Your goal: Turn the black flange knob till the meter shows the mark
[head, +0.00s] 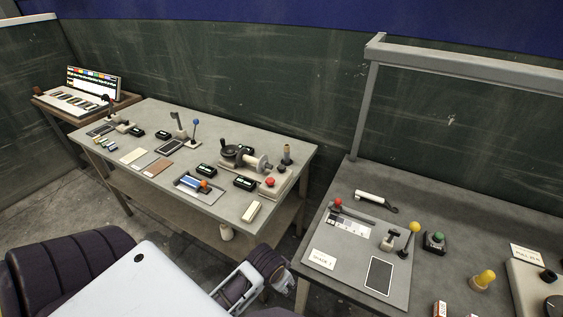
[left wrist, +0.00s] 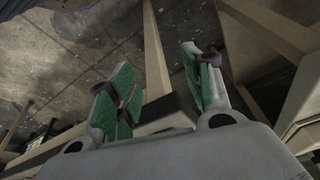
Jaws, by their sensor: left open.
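A short black knob (head: 549,275) stands on a pale panel (head: 525,285) at the right edge of the head view. Below it is part of a round black dial (head: 556,306), cut off by the frame; its reading is not visible. I cannot tell for sure that these are the flange knob and the meter. My left gripper (head: 286,284) is low in the front middle, at the gap between the two tables, far left of that knob. In the left wrist view its green-padded fingers (left wrist: 160,85) are apart and empty, over the floor and table legs. My right gripper is not visible.
The left table (head: 290,150) holds a black handwheel (head: 231,152), a red button (head: 270,183) and several levers. A grey rail frame (head: 450,67) rises behind.

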